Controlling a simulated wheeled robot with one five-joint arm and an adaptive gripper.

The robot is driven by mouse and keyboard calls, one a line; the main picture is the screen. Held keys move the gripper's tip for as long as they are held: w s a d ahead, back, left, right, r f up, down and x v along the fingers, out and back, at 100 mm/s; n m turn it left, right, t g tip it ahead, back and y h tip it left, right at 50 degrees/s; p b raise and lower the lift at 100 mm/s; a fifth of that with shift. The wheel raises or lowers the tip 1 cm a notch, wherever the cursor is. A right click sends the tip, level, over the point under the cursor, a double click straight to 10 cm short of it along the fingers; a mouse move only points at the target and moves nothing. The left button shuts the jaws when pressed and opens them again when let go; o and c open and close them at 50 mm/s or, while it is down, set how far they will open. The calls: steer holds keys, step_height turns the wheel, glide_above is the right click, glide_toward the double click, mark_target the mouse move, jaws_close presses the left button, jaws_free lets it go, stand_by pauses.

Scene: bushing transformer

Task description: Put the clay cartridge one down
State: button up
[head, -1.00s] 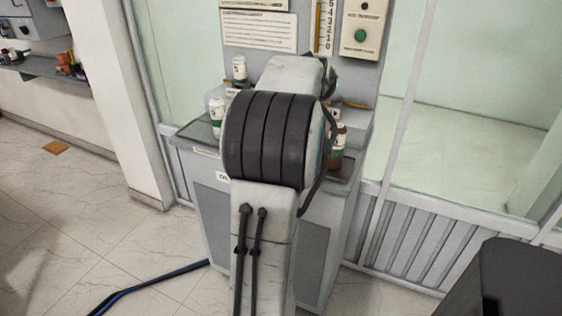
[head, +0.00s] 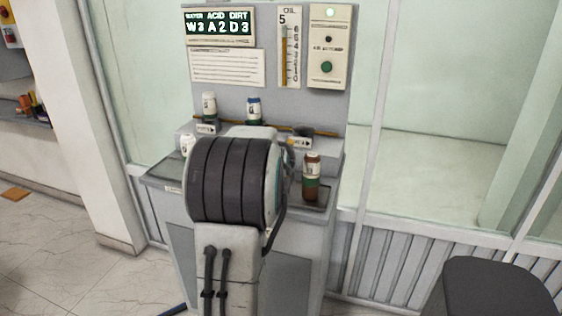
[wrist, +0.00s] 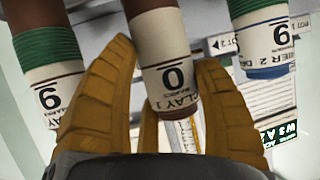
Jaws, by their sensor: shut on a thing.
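The clay cartridge one (wrist: 172,80) is in the wrist view, with a white label marked 0 and a brown body above it. In the head view my own arm hides the gripper, and I cannot make out the held cartridge there. The wrist view does not show whether the cartridge touches a surface.
Beside the held cartridge are a green-banded cartridge (wrist: 48,75) and a blue-ended cartridge (wrist: 262,35). A lit display (head: 219,24) is behind.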

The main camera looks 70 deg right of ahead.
steer(key=shift+f, duration=0.4)
steer(key=shift+f+b, duration=0.2)
steer(key=shift+b, duration=0.1)
steer(key=o, duration=1.3)
steer(key=shift+c, duration=0.2)
steer(key=shift+r, duration=0.1)
steer(key=shift+r+p, duration=0.15)
steer(key=shift+p, duration=0.2)
steer(key=b+v, duration=0.2)
steer(key=v, duration=1)
